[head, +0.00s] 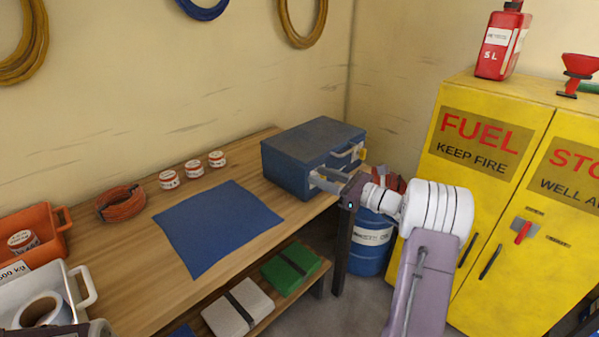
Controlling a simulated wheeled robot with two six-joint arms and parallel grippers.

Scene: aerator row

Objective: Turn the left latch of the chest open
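The chest (290,148) is a dark blue box with its lid down, at the right end of the wooden workbench. A light handle (346,151) is on its front face, with a yellowish latch (362,154) at the far end of that face. My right gripper (322,180) is at the near end of the front face, where the left latch would sit. Its fingers and wrist cover that spot, so I cannot make out the latch or its position. I cannot tell whether the fingers grip anything.
The bench (140,240) holds a blue cloth (215,225), several small tins, an orange cable coil (120,203) and bins at the left. A blue drum (371,243) stands below my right wrist. A yellow fuel cabinet (460,205) stands to the right.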

